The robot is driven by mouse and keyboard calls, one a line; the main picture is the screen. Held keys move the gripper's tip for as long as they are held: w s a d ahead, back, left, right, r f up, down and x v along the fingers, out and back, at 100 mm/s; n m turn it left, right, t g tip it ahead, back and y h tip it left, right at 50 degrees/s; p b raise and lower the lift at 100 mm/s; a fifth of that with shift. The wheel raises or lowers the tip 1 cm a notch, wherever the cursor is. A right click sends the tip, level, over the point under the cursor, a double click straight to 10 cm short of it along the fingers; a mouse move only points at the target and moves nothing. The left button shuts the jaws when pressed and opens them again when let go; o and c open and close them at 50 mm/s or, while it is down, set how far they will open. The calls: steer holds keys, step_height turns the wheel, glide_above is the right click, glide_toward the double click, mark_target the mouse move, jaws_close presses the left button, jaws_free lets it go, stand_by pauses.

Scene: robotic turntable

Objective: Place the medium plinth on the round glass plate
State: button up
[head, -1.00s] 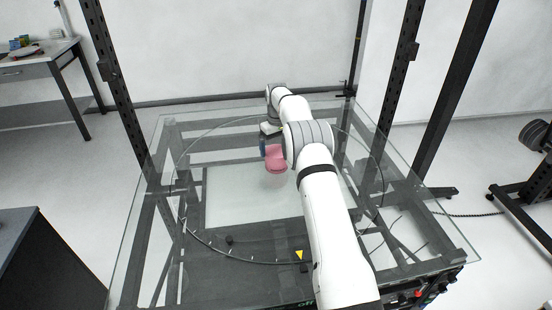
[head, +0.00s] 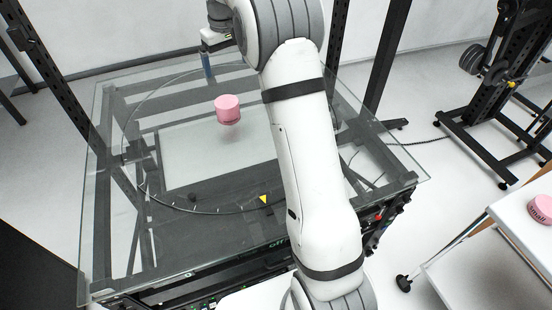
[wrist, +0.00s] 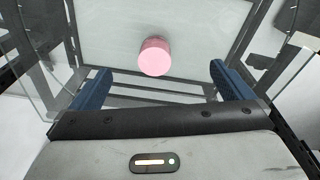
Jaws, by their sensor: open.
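A pink round plinth (head: 228,109) stands on the round glass plate (head: 180,203), near its middle. It also shows in the wrist view (wrist: 155,57), beyond the fingertips and between their lines. No label on it is readable. My gripper (wrist: 160,85) is open and empty, its two blue fingers spread wide and apart from the plinth. In the head view my gripper (head: 208,68) is at the far side of the plate, above and behind the plinth, partly hidden by my arm.
Another pink plinth marked "Small" (head: 541,207) sits on a white table (head: 520,222) at the right edge. Dark upright posts (head: 385,65) stand behind the glass. A yellow triangle marker (head: 264,199) is at the plate's front edge. The left of the plate is clear.

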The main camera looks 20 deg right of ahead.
steer(key=s+r+m+t, duration=0.1)
steer(key=s+r, duration=0.1)
steer(key=s, duration=1.2)
steer(key=s+r+m+t, duration=0.1)
steer(key=s+r, duration=0.1)
steer(key=s, duration=1.2)
steer(key=s+f+m, duration=0.1)
steer(key=s+f, duration=0.3)
steer(key=s, duration=0.7)
steer(key=shift+s+a+f, duration=0.2)
steer(key=shift+a+f, duration=0.05)
steer(key=shift+f, duration=0.05)
